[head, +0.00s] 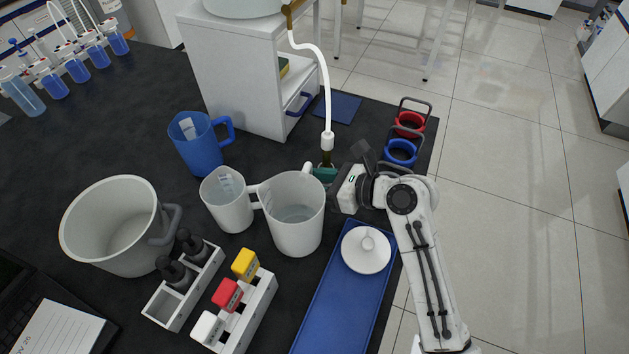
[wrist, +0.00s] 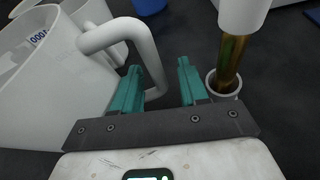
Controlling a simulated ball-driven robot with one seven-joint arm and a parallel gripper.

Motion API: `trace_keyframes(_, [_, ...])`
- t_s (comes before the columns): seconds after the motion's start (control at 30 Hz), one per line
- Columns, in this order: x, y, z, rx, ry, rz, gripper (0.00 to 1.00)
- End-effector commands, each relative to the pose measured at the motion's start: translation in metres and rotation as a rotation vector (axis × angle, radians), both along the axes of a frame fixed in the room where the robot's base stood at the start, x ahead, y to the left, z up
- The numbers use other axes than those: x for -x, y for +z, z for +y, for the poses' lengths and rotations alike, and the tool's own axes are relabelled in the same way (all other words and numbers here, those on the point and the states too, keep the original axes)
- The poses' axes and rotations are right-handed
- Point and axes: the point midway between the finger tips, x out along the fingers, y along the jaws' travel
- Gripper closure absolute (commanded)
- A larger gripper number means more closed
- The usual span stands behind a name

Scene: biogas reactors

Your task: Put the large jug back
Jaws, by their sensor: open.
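The large jug (head: 295,222) is white and stands upright on the black bench, with some clear liquid in it. It also fills the left of the wrist view (wrist: 35,90), where its handle (wrist: 147,45) loops toward my gripper. My gripper (head: 322,174) is at the jug's far right side, its teal fingers (wrist: 160,80) open. The lower part of the handle appears to lie between the fingers, with a gap on the right side; I cannot tell whether the left finger touches it. The gripper partly hides the handle in the head view.
A white hose with a brass end (wrist: 232,62) hangs close to the right finger. A smaller white jug (head: 228,205) stands against the large jug's left. A blue jug (head: 193,148), white bucket (head: 105,235), bottle racks (head: 255,318) and blue tray (head: 325,318) with a white lid surround it.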

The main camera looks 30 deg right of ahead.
Motion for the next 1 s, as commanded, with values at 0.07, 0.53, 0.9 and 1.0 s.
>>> trace_keyframes(0.07, [0.0, 0.003, 0.0, 0.001, 0.001, -0.003, 0.57])
trace_keyframes(0.53, [0.065, 0.033, -0.047, 0.0, -0.003, -0.001, 0.57])
trace_keyframes(0.9, [0.092, 0.045, -0.065, 0.001, 0.0, -0.001, 0.57])
trace_keyframes(1.0, [0.092, 0.045, -0.066, 0.001, 0.0, -0.001, 0.57])
